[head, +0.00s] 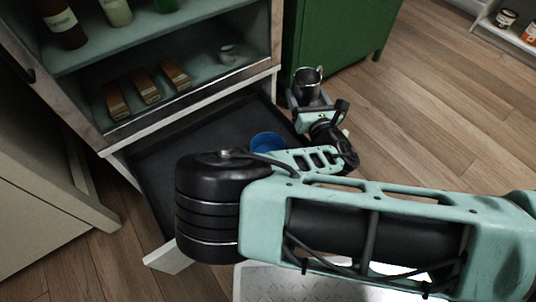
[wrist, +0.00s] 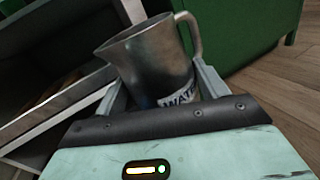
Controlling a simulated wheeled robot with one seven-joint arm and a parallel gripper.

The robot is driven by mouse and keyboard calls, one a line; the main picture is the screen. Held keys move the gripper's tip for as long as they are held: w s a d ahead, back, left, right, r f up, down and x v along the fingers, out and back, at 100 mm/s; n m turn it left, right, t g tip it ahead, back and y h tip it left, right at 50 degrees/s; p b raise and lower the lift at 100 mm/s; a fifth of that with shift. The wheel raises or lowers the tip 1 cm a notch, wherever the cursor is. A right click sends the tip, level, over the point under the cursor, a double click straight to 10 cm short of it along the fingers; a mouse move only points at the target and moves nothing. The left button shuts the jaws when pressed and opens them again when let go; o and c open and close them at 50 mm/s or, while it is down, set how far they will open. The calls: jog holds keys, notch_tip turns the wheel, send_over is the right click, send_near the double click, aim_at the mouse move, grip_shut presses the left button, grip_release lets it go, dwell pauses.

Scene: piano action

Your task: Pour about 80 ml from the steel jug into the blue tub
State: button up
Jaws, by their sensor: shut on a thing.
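The steel jug (wrist: 150,62) has a handle and a white label with dark letters, partly hidden by the gripper. It also shows in the head view (head: 308,82), above and to the right of the blue tub. My gripper (wrist: 165,88) is shut on the jug, with one finger on each side. The jug looks close to upright, perhaps slightly tilted; I cannot see what it contains. The blue tub (head: 266,142) sits in the open dark drawer, partly hidden by my arm. Its contents cannot be made out.
The pulled-out drawer (head: 165,165) is otherwise bare where visible. A green cabinet (head: 335,40) stands behind the jug. Wooden floor (head: 440,110) lies open to the right.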

aim_at(296, 96)
jog(key=shift+w+a+f+b, duration=0.1)
jog(key=shift+a+f+b, duration=0.25)
jog(key=shift+f, duration=0.15)
jog(key=shift+a+f+b, duration=0.25)
jog(key=shift+f+b, duration=0.1)
jog(key=shift+f, duration=0.1)
jog(key=shift+r, duration=0.1)
